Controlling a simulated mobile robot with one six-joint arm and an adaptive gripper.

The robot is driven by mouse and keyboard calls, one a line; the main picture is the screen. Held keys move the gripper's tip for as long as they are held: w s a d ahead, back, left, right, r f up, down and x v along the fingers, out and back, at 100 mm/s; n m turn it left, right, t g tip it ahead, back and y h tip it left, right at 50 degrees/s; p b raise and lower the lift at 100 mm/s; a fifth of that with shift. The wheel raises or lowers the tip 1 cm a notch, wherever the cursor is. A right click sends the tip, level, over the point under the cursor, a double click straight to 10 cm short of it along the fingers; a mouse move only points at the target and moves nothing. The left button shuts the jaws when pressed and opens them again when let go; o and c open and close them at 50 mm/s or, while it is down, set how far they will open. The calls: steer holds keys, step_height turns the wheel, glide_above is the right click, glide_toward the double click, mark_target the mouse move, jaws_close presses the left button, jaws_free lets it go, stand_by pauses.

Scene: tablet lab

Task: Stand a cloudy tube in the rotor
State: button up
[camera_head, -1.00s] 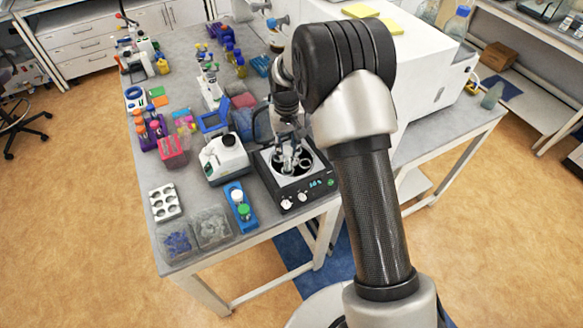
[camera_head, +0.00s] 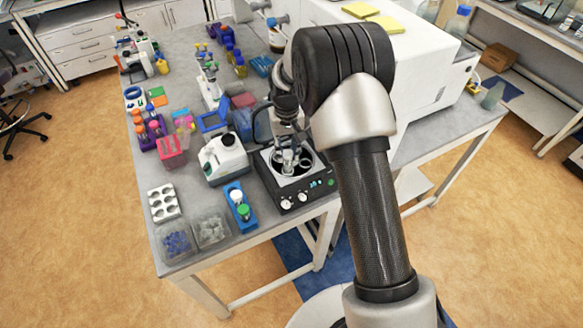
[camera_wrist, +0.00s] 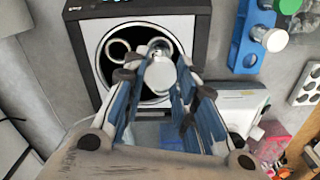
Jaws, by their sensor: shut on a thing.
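The centrifuge (camera_head: 266,178) is a black-fronted box on the bench, with its bowl open at the top. Inside the bowl, the rotor (camera_wrist: 117,50) shows metal rings, one clear to the left and another partly hidden behind the tube. My gripper (camera_wrist: 158,74) has its blue-padded fingers shut on a tube (camera_wrist: 160,73), seen end-on as a pale, cloudy disc over the bowl. In the head view my gripper (camera_head: 288,150) points down over the bowl. I cannot tell whether the tube's lower end is inside a ring.
A blue rack (camera_head: 235,196) with a green-capped and a white-capped tube stands left of the centrifuge. A white instrument (camera_head: 224,158) stands close behind that rack. A white block with holes (camera_head: 164,203) and clear bins (camera_head: 211,228) lie near the bench's front left edge.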

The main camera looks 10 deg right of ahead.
mark_target(288, 160)
steer(key=shift+f, duration=0.25)
steer(key=shift+f+b, duration=0.7)
steer(key=shift+f, duration=0.15)
steer(key=shift+f, duration=0.25)
steer(key=shift+f+b, duration=0.8)
steer(key=shift+f, duration=0.2)
steer(key=shift+f, duration=0.15)
steer(key=o, duration=0.9)
